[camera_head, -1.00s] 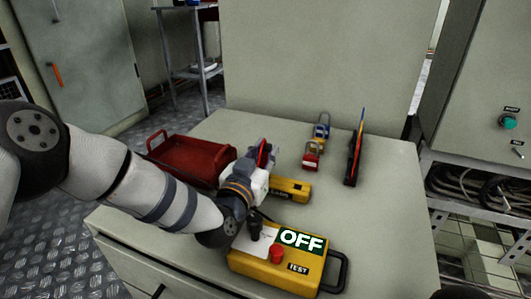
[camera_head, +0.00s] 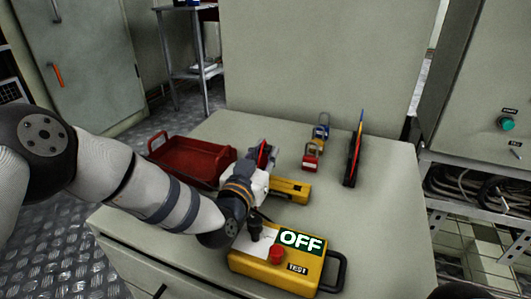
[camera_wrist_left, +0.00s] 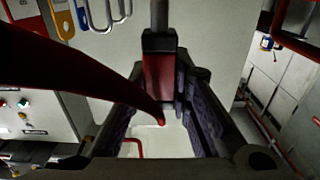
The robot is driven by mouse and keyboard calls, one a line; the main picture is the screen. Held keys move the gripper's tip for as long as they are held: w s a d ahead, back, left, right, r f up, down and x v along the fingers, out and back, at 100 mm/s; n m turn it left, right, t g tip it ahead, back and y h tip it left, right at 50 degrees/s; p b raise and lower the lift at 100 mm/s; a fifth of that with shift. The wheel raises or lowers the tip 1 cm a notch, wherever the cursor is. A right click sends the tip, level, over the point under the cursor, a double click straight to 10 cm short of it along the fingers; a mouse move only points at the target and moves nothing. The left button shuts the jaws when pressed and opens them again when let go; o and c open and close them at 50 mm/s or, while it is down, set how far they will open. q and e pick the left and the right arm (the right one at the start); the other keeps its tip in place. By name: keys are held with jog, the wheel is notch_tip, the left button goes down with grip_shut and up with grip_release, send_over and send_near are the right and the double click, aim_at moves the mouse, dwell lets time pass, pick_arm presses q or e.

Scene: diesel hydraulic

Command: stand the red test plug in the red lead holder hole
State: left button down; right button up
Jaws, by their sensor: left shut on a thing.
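The red test plug (camera_wrist_left: 158,78) shows in the left wrist view with a black collar and a grey pin; its red lead curves in from the left. My left gripper (camera_head: 264,160) is shut on the plug, which shows only as a small red part in the head view. The gripper is above the bench top, behind the yellow OFF tester. A yellow block (camera_head: 291,190) with dark markings lies just beside and partly behind the gripper. I cannot make out the red lead holder hole. My right gripper is not in view.
The yellow tester (camera_head: 317,258) with a red button stands at the bench front. A red tray (camera_head: 190,157) is at the left. Padlocks (camera_head: 311,160) and an upright dark item (camera_head: 354,155) with red and blue parts stand at the back right. The right bench top is clear.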

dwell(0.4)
pick_arm(q)
jog(key=shift+f+b, duration=0.3)
jog(key=shift+f, duration=0.75)
jog(key=shift+r, duration=0.15)
jog(key=shift+r+p, duration=0.6)
jog(key=shift+r, duration=0.05)
jog(key=shift+f, duration=0.1)
jog(key=shift+p, duration=0.4)
dwell(0.8)
jog(key=shift+f+b, duration=0.4)
jog(key=shift+f, duration=0.3)
